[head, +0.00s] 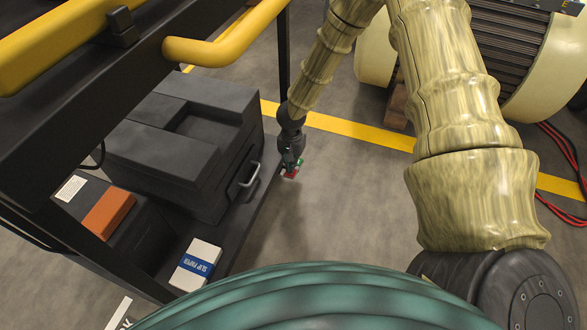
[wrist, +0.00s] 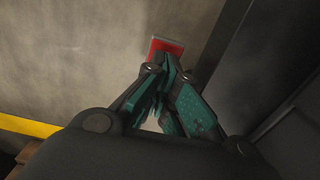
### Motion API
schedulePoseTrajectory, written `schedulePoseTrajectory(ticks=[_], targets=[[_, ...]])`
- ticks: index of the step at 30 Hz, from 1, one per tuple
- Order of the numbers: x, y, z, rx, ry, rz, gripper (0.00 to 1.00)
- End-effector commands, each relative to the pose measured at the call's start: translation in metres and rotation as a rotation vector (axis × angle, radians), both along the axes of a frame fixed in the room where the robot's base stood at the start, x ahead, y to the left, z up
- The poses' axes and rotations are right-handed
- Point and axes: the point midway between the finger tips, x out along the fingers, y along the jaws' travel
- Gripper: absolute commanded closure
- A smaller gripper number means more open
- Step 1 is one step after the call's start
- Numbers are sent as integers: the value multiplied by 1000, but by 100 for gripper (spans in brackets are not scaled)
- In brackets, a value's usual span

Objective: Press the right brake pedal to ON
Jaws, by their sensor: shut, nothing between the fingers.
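A small red pedal pad (head: 290,173) shows low by the cart's right edge in the head view, with a bit of green (head: 300,162) beside it. My gripper (head: 291,160) is right over it, pointing down, and hides part of it. In the wrist view the red pad (wrist: 167,47) lies just beyond the fingertips of my shut, empty gripper (wrist: 167,66). I cannot tell whether the fingertips touch the pad. Only one pedal is plainly visible, and its ON or OFF position cannot be read.
A black case (head: 170,150) with a handle stands on the cart's lower shelf (head: 245,225), left of my gripper. An orange block (head: 108,214) and a slip paper box (head: 196,265) are nearby. A yellow rail (head: 225,45) runs above.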

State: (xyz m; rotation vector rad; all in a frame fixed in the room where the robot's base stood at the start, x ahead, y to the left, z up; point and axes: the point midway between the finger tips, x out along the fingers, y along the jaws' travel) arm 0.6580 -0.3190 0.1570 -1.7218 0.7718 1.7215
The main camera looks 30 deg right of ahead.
Motion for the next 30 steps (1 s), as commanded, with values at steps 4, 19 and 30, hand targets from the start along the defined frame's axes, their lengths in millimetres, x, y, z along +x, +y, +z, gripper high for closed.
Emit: schedulePoseTrajectory(ticks=[4,19,30], targets=[[0,0,-2,0,0,0,100],[0,0,-8,0,0,0,100],[0,0,-12,0,0,0,100]])
